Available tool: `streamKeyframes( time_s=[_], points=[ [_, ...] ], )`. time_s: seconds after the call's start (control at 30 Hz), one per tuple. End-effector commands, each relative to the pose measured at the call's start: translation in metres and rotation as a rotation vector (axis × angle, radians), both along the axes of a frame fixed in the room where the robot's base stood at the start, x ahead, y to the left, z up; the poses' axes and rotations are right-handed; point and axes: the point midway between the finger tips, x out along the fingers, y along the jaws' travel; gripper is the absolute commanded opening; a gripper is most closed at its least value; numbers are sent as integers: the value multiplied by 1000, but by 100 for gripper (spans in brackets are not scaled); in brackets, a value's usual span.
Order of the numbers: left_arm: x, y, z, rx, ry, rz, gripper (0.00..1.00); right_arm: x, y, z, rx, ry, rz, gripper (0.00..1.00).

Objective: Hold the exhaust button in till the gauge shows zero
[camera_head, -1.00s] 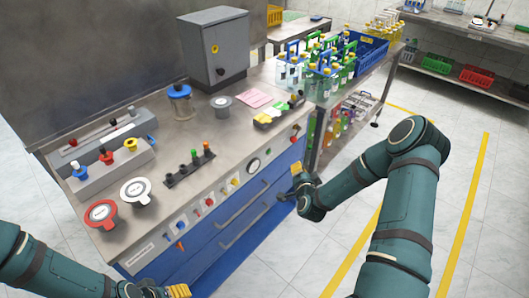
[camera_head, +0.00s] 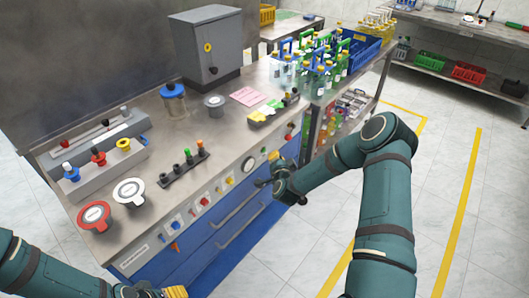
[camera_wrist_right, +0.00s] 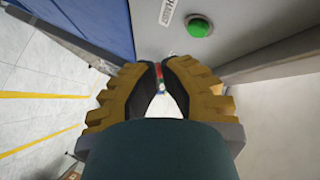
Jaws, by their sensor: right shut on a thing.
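My right gripper (camera_head: 263,184) is in front of the panel, below and right of the gauge. In its wrist view its fingertips (camera_wrist_right: 160,78) are closed together, apart from the green button; what they hold cannot be made out. My left gripper (camera_head: 174,292) is partly cut off at the bottom edge.
The steel bench (camera_head: 225,130) carries a grey cabinet (camera_head: 207,48), a blue-lidded jar (camera_head: 174,100) and a black rack (camera_head: 184,167). Blue drawers (camera_head: 215,245) with bar handles lie below the panel. A bottle cart stands behind my right gripper. Floor at right is clear.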

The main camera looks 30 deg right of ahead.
Motion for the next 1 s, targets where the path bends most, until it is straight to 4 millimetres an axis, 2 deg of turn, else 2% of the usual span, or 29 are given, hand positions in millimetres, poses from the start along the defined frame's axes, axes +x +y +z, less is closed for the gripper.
streamKeyframes(
  time_s=[0.23, 1.0],
  points=[
    [1, 0, -4, 0, -2, 1, 61, 10, 5, 0, 1, 0, 0, 0],
    [1, 0, -4, 0, -2, 1, 61, 11, 5, 0, 1, 0, 0, 0]
  ],
)
